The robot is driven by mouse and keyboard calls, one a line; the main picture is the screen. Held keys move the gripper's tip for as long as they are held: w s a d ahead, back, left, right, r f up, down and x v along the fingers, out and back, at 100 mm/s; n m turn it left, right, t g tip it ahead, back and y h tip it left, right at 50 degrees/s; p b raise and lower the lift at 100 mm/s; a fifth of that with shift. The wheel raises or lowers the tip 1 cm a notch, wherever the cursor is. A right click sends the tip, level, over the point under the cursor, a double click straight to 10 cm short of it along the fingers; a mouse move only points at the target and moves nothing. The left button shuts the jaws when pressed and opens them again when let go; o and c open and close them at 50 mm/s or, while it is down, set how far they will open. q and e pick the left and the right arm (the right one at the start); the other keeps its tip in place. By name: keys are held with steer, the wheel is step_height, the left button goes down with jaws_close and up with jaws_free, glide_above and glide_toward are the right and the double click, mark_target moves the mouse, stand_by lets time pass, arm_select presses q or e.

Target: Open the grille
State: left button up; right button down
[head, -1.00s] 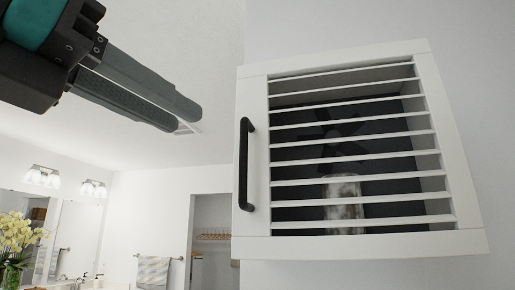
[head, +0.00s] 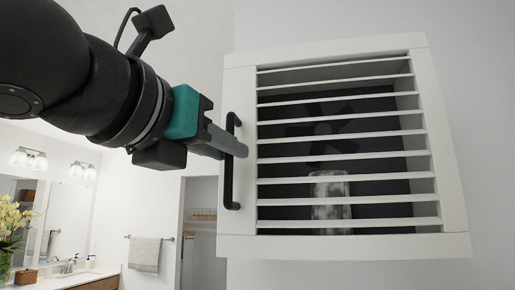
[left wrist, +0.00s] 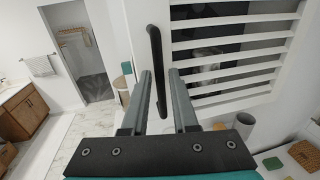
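The white slatted grille (head: 440,150) is on a white frame on the wall and looks shut, with a dark fan and a pale cylinder behind its slats. Its black upright bar handle (head: 232,190) is on the left side of the frame. My left gripper (head: 240,150) is at the handle's middle, its fingers crossing in front of part of it. In the left wrist view, the handle (left wrist: 154,45) runs between the two fingertips (left wrist: 160,72), with gaps showing, so the gripper is open around it. Contact cannot be told. My right gripper is not in view.
A vanity with a sink (head: 68,272), yellow flowers (head: 12,220) and wall lamps (head: 28,158) are at the lower left. A towel (head: 145,254) hangs beside an open doorway (head: 200,225). The wall right of the grille is clear.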

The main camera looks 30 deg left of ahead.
arm_select(q)
steer(key=shift+w, duration=0.9)
jaws_close()
stand_by(0.9)
